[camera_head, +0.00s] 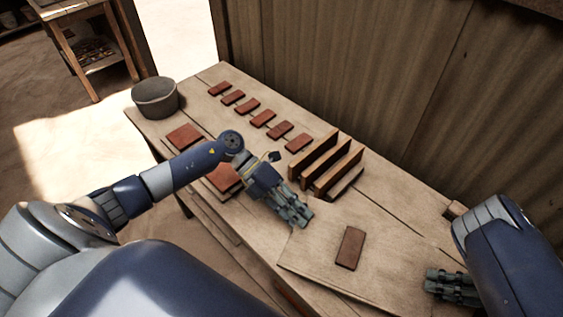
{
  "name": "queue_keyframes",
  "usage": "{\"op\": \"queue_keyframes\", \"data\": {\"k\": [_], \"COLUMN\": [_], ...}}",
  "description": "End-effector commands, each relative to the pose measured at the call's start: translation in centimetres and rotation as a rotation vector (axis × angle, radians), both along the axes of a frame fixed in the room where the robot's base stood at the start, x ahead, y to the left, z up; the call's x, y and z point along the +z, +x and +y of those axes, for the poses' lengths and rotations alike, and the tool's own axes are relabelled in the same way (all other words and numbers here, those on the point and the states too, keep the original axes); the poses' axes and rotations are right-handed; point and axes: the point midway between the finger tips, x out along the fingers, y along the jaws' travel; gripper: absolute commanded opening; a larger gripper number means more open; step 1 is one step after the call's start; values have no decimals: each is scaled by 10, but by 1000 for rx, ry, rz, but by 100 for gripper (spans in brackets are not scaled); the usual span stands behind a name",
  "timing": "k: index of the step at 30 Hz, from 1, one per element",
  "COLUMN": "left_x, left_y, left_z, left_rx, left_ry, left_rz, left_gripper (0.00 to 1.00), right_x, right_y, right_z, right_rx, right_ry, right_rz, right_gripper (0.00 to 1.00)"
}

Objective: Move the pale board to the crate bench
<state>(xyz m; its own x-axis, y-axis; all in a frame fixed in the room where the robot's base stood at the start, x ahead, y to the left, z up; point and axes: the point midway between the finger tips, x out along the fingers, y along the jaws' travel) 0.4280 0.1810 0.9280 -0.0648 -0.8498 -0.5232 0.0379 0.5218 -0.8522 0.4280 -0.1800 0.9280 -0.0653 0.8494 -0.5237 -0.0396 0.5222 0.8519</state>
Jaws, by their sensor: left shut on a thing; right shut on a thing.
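The pale board (385,268) lies flat at the near right part of the wooden table, with one red-brown tile (350,247) on top. My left gripper (303,220) is shut on the board's left edge. My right gripper (432,284) is shut at the board's right edge; its fingers are partly hidden by the arm. I cannot tell whether the board is lifted off the table. No bench clearly marked as the crate bench shows; a small wooden bench (68,10) with a lower shelf stands at the far upper left.
The wooden table (215,105) holds a row of several red tiles (263,118), upright wooden slats (330,160), larger red slabs (185,137) and a grey bucket (155,97). A corrugated wall (370,70) closes the back. Floor is open between table and bench.

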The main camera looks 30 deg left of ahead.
Motion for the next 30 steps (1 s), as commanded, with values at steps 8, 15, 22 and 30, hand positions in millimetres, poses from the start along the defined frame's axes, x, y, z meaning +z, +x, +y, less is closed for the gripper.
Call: {"op": "queue_keyframes", "data": {"k": [8, 15, 22, 30], "left_x": [-4, -15, -28, -42], "left_y": [-1, -1, -1, -1], "left_z": [-4, -4, -4, -4], "left_rx": [-8, -8, -8, -8], "left_ry": [-8, -8, -8, -9], "left_rz": [-4, -4, -4, -4], "left_gripper": [0, 0, 0, 0], "right_x": [-4, -16, -29, -43], "right_y": [0, 0, 0, 0], "right_z": [4, 4, 4, 4], "right_rx": [3, 3, 3, 3], "right_ry": [9, 10, 10, 10], "right_rz": [2, 2, 2, 2], "right_gripper": [0, 0, 0, 0]}}
